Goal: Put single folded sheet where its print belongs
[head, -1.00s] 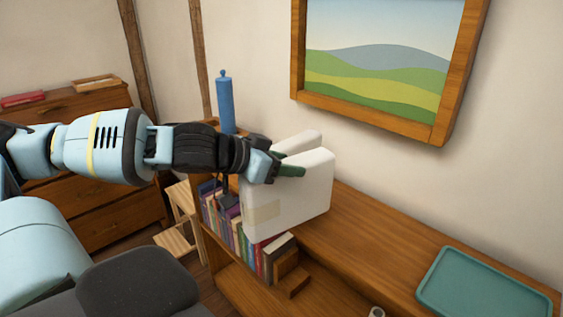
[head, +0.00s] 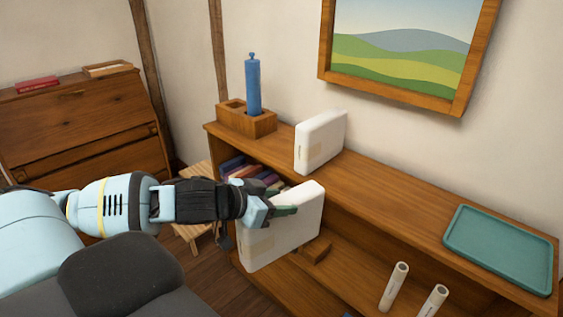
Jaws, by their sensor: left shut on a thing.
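My left gripper (head: 284,210) is shut on a white folded sheet (head: 282,238), a thick upright slab with rounded corners and a faint beige patch. It holds the sheet in front of the shelf unit, lower than its top board. A second, similar white folded piece (head: 318,143) stands upright on the top board, apart from the gripper, with a small beige patch on its left part. Any print on the held sheet is too faint to read. My right gripper is out of view.
The shelf unit's top (head: 390,190) also bears a wooden holder (head: 262,124) with a blue cylinder (head: 253,85), and a teal tray (head: 497,245). Books (head: 240,168) and two white tubes (head: 394,286) sit below. A picture (head: 400,60) hangs above; a dresser (head: 80,120) stands left.

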